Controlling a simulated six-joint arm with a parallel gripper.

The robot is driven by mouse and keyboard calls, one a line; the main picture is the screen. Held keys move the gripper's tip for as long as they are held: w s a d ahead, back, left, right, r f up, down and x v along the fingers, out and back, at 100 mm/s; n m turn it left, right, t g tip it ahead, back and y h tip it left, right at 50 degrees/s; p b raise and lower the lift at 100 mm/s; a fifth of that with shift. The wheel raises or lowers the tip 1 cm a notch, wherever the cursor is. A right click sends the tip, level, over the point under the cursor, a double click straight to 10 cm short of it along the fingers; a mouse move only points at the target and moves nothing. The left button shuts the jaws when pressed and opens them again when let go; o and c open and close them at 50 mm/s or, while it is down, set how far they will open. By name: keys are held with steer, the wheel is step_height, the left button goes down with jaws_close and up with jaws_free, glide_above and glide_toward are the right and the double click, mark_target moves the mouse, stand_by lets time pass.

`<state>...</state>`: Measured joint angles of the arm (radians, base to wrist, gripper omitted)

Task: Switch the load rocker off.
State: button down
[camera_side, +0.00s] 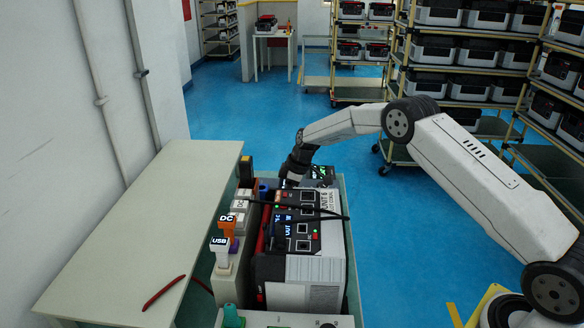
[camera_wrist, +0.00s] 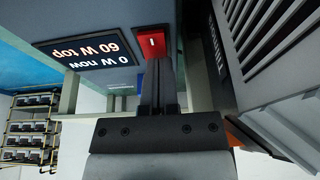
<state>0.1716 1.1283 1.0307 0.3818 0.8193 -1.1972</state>
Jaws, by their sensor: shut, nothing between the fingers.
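The load rocker (camera_wrist: 152,41) is a red switch with a small white mark, set in the blue-grey face of a unit at the top of the wrist view. My gripper (camera_wrist: 158,62) is shut and empty, its dark fingertips just below the rocker's lower edge in the picture. I cannot tell whether they touch it. Beside the rocker, a dark display (camera_wrist: 80,52) appears upside down and reads "60 W top" and "0 W now". In the side view my gripper (camera_side: 288,182) reaches down behind the power unit (camera_side: 300,270); the rocker is hidden there.
A vented grey casing (camera_wrist: 275,60) stands close on the right in the wrist view. In the side view, plugs labelled DC (camera_side: 227,222) and USB (camera_side: 220,243) stand left of the power unit, and a black cable (camera_side: 325,216) crosses it. The pale bench (camera_side: 140,235) is mostly clear.

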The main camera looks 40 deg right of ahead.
steer(key=shift+f, duration=0.25)
steer(key=shift+s, duration=0.15)
steer(key=shift+s+d, duration=0.45)
steer(key=shift+d, duration=0.1)
stand_by(0.5)
steer(key=shift+r, duration=0.4)
steer(key=v, duration=1.3)
steer(key=shift+r, duration=0.25)
